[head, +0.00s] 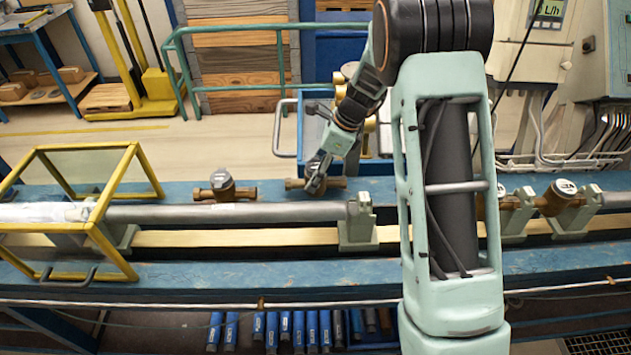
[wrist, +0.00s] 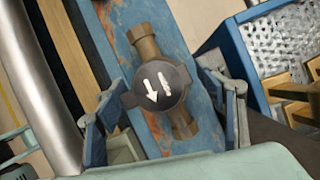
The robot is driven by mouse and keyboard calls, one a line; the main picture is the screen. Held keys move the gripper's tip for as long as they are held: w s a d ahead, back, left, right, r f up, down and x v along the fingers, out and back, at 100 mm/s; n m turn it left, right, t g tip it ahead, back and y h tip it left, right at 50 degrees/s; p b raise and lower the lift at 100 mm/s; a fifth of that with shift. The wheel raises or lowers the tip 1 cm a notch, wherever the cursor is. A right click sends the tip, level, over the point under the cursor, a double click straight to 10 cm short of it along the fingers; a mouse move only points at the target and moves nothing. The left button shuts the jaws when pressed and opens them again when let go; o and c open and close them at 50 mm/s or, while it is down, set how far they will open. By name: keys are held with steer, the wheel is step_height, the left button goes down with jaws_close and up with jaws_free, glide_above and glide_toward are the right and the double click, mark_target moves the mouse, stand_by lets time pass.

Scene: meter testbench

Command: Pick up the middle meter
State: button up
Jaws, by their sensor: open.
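The middle meter (head: 331,183) lies on the back strip of the blue bench (head: 270,187), with its brass pipe ends showing to either side of my gripper (head: 314,180). In the wrist view the meter (wrist: 158,86) has a dark round cap with white arrow-like marks and brown brass ends. My gripper (wrist: 160,112) is open, with one finger on each side of the meter's cap. I cannot tell whether either finger touches it. In the head view my gripper hides much of the meter. Another meter (head: 222,187) sits upright to its left.
A grey pipe (head: 250,212) runs along the bench in front of the meters to a clamp (head: 357,222). A yellow-framed guard (head: 120,195) stands at the left. More meters (head: 562,197) sit at the right. A blue cart (head: 313,125) stands behind the bench.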

steer(key=shift+c, duration=0.2)
jaws_close()
steer(key=shift+r, duration=0.1)
steer(key=shift+w+r, duration=0.1)
